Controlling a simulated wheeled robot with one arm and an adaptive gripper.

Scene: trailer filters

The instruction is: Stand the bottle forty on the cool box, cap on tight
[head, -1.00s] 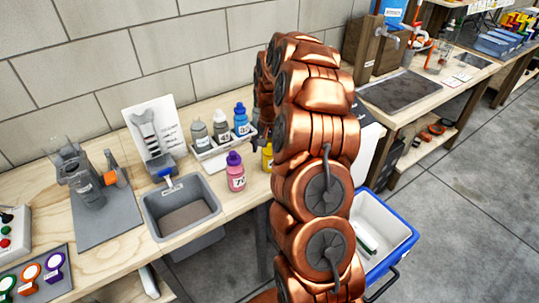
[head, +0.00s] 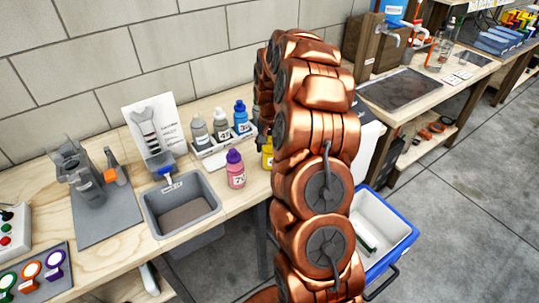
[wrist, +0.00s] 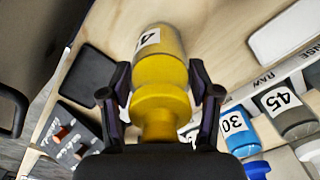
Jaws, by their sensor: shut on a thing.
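The yellow bottle (wrist: 160,70) is between the two fingers of my gripper (wrist: 162,90) in the wrist view. My gripper is shut on it. Its label is partly cut off and shows a 4. Its yellow top (wrist: 158,106) points toward my gripper's palm; how tight it is cannot be told. In the head view only a strip of the yellow bottle (head: 267,152) shows, left of my arm, which hides the gripper. I cannot tell if the bottle touches the bench. The cool box (head: 400,222), white with a blue rim, is on the floor to the right, partly behind my arm.
A pink bottle with a purple cap (head: 235,169) stands on the bench beside a grey basin (head: 181,205). Clear floor lies right.

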